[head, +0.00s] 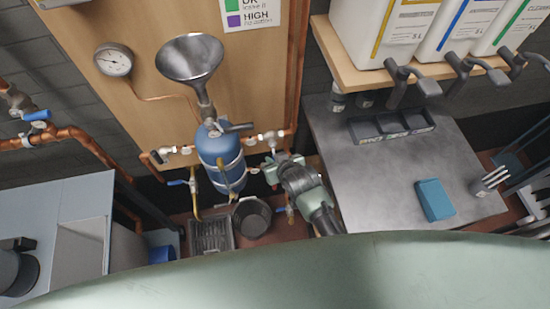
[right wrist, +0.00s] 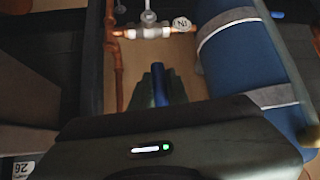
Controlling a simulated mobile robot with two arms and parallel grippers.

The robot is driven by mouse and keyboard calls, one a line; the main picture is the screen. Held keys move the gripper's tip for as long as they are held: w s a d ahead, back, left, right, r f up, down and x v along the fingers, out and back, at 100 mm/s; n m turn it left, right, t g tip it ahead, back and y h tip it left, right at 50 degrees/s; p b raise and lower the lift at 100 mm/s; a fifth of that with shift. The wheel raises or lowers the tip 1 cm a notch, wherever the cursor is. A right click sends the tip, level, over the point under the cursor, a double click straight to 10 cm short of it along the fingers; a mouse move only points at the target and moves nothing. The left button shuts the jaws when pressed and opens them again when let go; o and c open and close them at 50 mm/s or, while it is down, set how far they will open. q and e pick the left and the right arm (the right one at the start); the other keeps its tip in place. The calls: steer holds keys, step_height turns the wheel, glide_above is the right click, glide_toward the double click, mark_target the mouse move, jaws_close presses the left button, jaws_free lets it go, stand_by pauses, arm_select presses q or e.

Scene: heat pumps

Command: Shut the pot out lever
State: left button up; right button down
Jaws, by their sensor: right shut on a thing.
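The blue pot (head: 220,155) is a strapped cylinder hung upright on the wooden panel, and it shows at the right of the right wrist view (right wrist: 250,60). My right gripper (head: 271,171) is just right of the pot in the head view. Its fingers are shut on a blue lever (right wrist: 160,84), seen in the right wrist view. The lever's label and valve body are hidden, so I cannot read whether it is the pot out lever. A white valve (right wrist: 150,32) with a tag (right wrist: 181,24) sits beyond the fingers. My left gripper is not in view.
A metal funnel (head: 190,62) stands above the pot, and a gauge (head: 114,60) is at its left. Copper pipes run beside my gripper. A black bucket (head: 252,217) and a drain grate (head: 211,235) lie below. A grey table (head: 385,180) stands to the right.

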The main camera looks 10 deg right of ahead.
steer(key=shift+s, duration=0.1)
steer(key=c, duration=1.4)
jaws_free()
steer(key=v, duration=0.7)
steer(key=shift+s+r, duration=0.25)
